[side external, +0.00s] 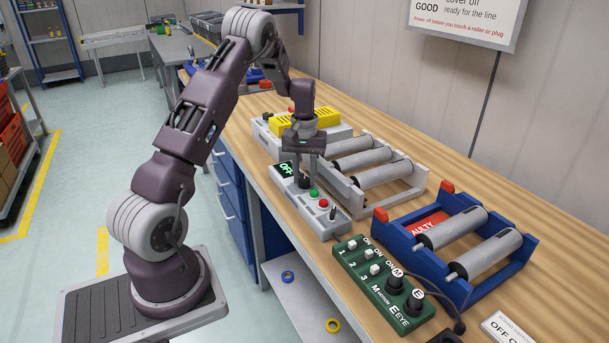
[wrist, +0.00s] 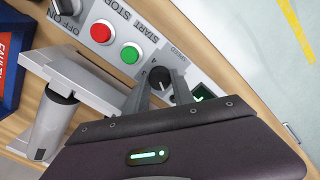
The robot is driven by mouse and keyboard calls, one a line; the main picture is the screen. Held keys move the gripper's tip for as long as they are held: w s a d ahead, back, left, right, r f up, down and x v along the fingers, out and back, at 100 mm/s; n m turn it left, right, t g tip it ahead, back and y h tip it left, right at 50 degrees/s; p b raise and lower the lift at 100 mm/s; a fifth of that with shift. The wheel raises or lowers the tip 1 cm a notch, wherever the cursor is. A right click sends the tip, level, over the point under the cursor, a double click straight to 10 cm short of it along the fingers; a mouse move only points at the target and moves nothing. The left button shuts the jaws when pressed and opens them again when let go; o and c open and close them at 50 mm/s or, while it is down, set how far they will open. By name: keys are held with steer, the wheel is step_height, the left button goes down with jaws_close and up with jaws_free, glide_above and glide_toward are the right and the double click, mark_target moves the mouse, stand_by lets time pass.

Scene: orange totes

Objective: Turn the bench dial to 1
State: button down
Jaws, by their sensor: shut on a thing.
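The bench dial (wrist: 159,77) is a small black knob beside the word SPEED on the grey control box (side external: 331,228). My gripper (side external: 304,184) points down over the box and is shut on the dial. In the wrist view the two fingers of my gripper (wrist: 160,84) stand on either side of the knob. The fingers mostly hide the dial in the side view.
The same box carries a green button (side external: 314,193), a red button (side external: 323,203) and a black switch (side external: 333,213). A roller frame (side external: 405,206) stands close behind. A green switch box (side external: 382,290) and a blue roller frame marked FAULTY (side external: 462,290) sit to the right.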

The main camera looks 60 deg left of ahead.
mark_target(305, 179)
stand_by(0.3)
steer(key=c, duration=1.1)
jaws_free()
step_height(305, 179, up, 7)
steer(key=shift+r, duration=0.1)
